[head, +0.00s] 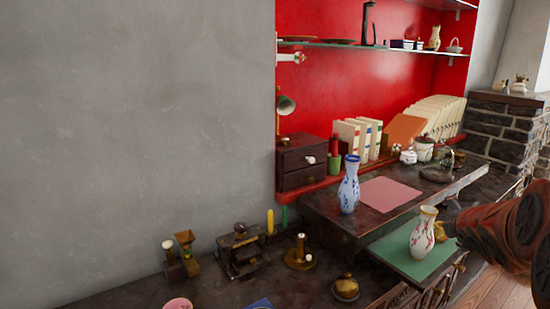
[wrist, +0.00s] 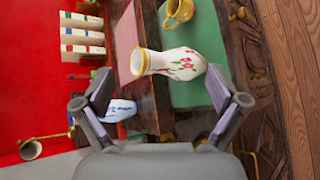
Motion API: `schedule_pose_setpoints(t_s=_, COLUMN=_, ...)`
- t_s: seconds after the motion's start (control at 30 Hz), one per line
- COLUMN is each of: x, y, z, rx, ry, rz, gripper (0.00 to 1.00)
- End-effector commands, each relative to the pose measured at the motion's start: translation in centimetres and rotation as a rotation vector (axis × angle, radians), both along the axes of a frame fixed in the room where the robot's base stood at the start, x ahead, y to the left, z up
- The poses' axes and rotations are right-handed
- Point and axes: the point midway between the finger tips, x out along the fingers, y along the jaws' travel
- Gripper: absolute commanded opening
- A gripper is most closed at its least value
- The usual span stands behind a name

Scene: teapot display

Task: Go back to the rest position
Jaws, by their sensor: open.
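My gripper (wrist: 158,84) shows in the wrist view with its two fingers spread wide and nothing between the pads. A white vase with red flowers (wrist: 178,63) appears ahead of the fingers, apart from them; the wrist picture is turned sideways. In the head view this vase (head: 423,234) stands upright on a green mat (head: 395,256). My arm reaches in from the right edge of the head view, close to the vase; my fingers cannot be made out there.
A blue-and-white vase (head: 349,186) stands beside a pink mat (head: 390,195) on the raised shelf. A golden cup (wrist: 180,11) is near the white vase. A dark drawer box (head: 301,163), books and brass items crowd the counter. The grey wall (head: 130,120) is bare.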

Motion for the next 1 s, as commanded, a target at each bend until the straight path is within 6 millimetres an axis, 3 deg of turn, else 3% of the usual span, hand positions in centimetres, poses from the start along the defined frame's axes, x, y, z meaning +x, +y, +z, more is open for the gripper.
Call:
schedule_pose_setpoints(t_s=0.03, x=-1.1, y=1.4, z=1.2, rx=0.083, ry=0.011, rz=-0.066, gripper=0.96)
schedule_pose_setpoints(t_s=0.27, x=-8.5, y=7.6, z=0.8, rx=0.478, ry=0.087, rz=-0.432, gripper=0.96)
schedule_pose_setpoints(t_s=0.5, x=-18.8, y=16.1, z=0.1, rx=0.810, ry=0.223, rz=-0.846, gripper=0.96)
schedule_pose_setpoints(t_s=0.7, x=-28.2, y=23.3, z=0.8, rx=0.969, ry=0.365, rz=-1.186, gripper=0.96)
schedule_pose_setpoints(t_s=0.8, x=-32.2, y=25.9, z=1.2, rx=0.997, ry=0.429, rz=-1.323, gripper=0.96)
schedule_pose_setpoints(t_s=1.0, x=-36.5, y=28.6, z=1.9, rx=1.007, ry=0.499, rz=-1.473, gripper=0.96)
